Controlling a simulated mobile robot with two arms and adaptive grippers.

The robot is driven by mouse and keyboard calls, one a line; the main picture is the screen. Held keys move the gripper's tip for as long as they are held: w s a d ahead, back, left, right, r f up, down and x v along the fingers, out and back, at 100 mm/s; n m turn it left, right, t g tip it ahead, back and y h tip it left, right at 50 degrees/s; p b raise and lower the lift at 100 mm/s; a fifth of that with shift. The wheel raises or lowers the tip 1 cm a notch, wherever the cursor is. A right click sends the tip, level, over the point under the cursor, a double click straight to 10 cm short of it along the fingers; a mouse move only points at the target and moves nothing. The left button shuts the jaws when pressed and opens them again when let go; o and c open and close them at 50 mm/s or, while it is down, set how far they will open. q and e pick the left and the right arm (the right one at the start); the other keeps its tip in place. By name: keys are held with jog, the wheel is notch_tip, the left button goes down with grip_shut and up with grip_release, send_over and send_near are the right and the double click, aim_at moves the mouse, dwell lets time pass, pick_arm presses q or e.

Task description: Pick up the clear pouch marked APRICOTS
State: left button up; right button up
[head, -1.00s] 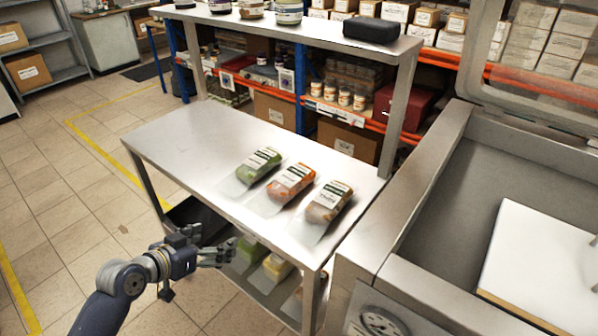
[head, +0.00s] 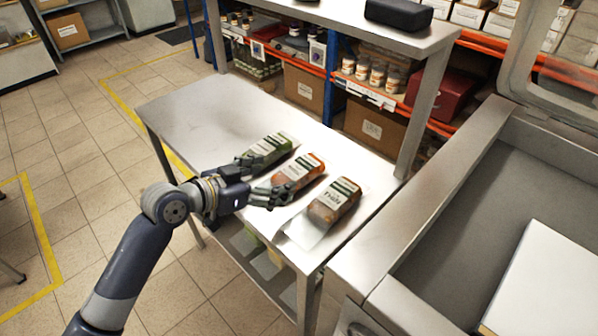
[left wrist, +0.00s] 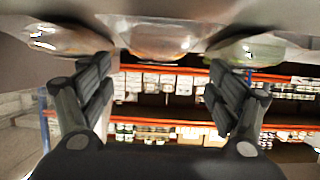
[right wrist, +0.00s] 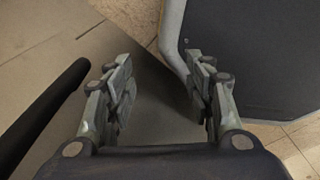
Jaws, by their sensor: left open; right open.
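Three clear pouches with white labels lie in a row on the steel table (head: 190,104): a green one (head: 268,149), an orange one (head: 299,171) in the middle and a brown one (head: 334,203). The print is too small to read, so I cannot confirm which says APRICOTS; the middle one has apricot-coloured contents. My left gripper (head: 264,179) is open and empty at the near end of the orange pouch. In the left wrist view the orange pouch (left wrist: 158,38) shows beyond and between the spread fingers. My right gripper (right wrist: 160,72) is open and empty, away from the pouches.
The green and brown pouches lie close on either side of the middle one. A raised shelf (head: 330,12) with a black case (head: 398,13) stands over the table's back edge. A steel chest with a raised lid (head: 440,215) adjoins on the right. The table's left part is clear.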

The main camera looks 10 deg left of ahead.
aim_at(290, 174)
pick_arm(q)
jog(key=p+x, duration=0.1)
jog(key=x, duration=0.6)
jog(key=shift+d+f, duration=0.1)
jog(key=shift+s, duration=0.1)
jog(key=c, duration=1.3)
